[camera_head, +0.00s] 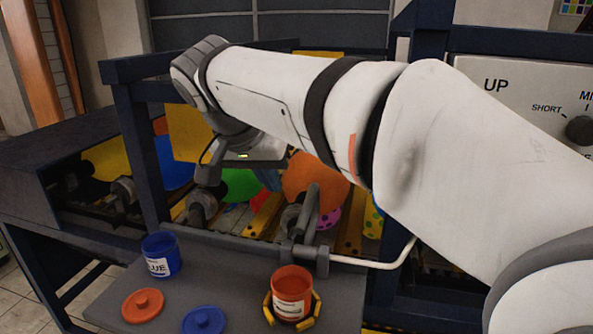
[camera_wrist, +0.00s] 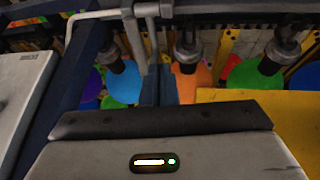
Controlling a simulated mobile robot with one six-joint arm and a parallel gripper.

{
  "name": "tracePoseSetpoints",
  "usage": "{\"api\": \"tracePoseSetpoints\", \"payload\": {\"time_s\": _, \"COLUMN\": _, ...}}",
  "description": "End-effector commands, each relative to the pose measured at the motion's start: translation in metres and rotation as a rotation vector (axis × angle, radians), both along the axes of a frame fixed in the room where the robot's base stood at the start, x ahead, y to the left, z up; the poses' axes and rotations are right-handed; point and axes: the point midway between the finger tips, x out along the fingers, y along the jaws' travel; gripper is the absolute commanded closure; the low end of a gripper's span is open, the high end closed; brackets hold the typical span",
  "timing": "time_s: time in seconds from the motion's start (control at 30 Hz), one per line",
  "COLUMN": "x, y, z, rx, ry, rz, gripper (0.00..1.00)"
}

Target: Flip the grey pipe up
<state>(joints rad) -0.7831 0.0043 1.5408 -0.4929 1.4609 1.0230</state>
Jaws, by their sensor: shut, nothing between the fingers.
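The grey pipe (camera_head: 309,210) stands up at a slight tilt from a grey fitting at the back edge of the grey shelf, in front of the balloon machine. A white pipe (camera_head: 375,262) runs right from the fitting. In the wrist view the grey pipe (camera_wrist: 134,38) shows near the top, left of centre, beside the white pipe's bend. My gripper (camera_head: 207,178) is left of the pipe and apart from it, pointing down over the machine. It is shut and empty. In the wrist view its body fills the bottom and hides what lies beneath.
A blue paint pot (camera_head: 161,255), a red pot (camera_head: 291,292) in a yellow holder, a red lid (camera_head: 143,305) and a blue lid (camera_head: 203,321) are on the shelf. Balloons, including an orange one (camera_head: 312,178), sit behind it. A dark blue frame post (camera_head: 138,150) stands left of my gripper.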

Motion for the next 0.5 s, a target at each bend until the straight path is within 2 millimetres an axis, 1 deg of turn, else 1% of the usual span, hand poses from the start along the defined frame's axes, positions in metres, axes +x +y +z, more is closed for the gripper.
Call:
{"api": "tracePoseSetpoints", "payload": {"time_s": 0.03, "x": 0.004, "y": -0.004, "z": 0.023, "rx": 0.002, "ry": -0.015, "rz": 0.000, "gripper": 1.00}}
{"api": "tracePoseSetpoints", "payload": {"time_s": 0.2, "x": 0.017, "y": -0.016, "z": 0.074, "rx": 0.004, "ry": -0.072, "rz": 0.007, "gripper": 1.00}}
{"api": "tracePoseSetpoints", "payload": {"time_s": 0.23, "x": 0.019, "y": -0.017, "z": 0.079, "rx": 0.003, "ry": -0.081, "rz": 0.009, "gripper": 1.00}}
{"api": "tracePoseSetpoints", "payload": {"time_s": 0.3, "x": 0.023, "y": -0.020, "z": 0.085, "rx": 0.004, "ry": -0.093, "rz": 0.011, "gripper": 1.00}}
{"api": "tracePoseSetpoints", "payload": {"time_s": 0.33, "x": 0.025, "y": -0.021, "z": 0.084, "rx": 0.003, "ry": -0.095, "rz": 0.012, "gripper": 1.00}}
{"api": "tracePoseSetpoints", "payload": {"time_s": 0.5, "x": 0.036, "y": -0.027, "z": 0.062, "rx": 0.000, "ry": -0.095, "rz": 0.010, "gripper": 1.00}}
